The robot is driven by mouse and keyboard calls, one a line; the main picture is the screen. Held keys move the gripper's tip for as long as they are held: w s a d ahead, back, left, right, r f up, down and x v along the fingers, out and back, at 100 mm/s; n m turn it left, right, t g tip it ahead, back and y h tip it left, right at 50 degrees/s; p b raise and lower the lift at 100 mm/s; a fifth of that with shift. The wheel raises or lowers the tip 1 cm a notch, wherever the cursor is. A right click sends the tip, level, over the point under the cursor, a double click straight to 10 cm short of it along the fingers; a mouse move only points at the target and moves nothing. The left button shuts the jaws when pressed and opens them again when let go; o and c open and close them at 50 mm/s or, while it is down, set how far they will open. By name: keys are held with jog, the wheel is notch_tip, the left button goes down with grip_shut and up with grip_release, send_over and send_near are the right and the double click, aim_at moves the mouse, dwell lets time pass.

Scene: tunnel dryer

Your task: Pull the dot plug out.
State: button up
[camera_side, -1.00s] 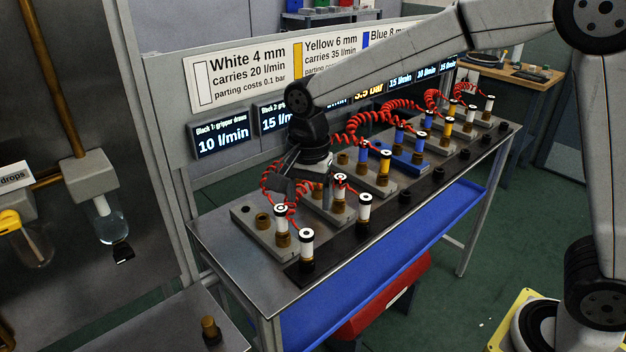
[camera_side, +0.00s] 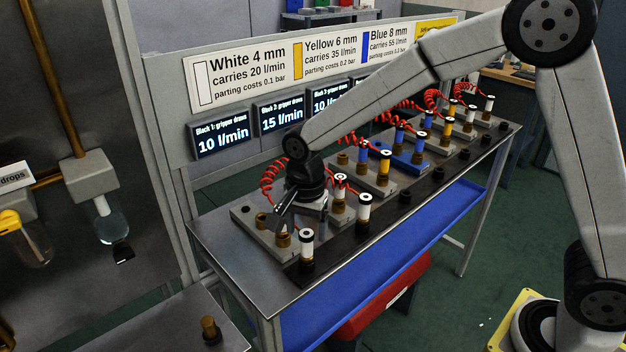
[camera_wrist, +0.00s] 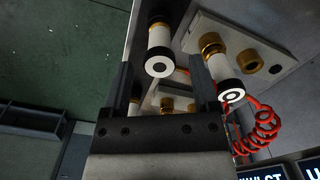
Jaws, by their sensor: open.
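A white plug (camera_wrist: 158,50) shows a solid dark dot on its pale end face in the wrist view. It appears between my fingers there, without visible contact. Another white plug (camera_wrist: 220,72) with a dark mark on its end stands in a brass socket on a grey block, past my right finger; its exact mark is hard to read. In the side view, my gripper (camera_side: 283,212) is open over the nearest block and hides the top of the white plug (camera_side: 283,240) there. A white plug (camera_side: 306,243) stands on the black rail to the right.
More white, yellow and blue plugs stand along the bench, such as a white one (camera_side: 364,208) on the rail. Red coiled hoses (camera_side: 272,175) loop behind my gripper, and one shows in the wrist view (camera_wrist: 258,128). Bare steel bench (camera_side: 222,240) lies at left.

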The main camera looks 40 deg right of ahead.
aim_at(307, 248)
jog(key=shift+f, duration=2.8)
grip_shut()
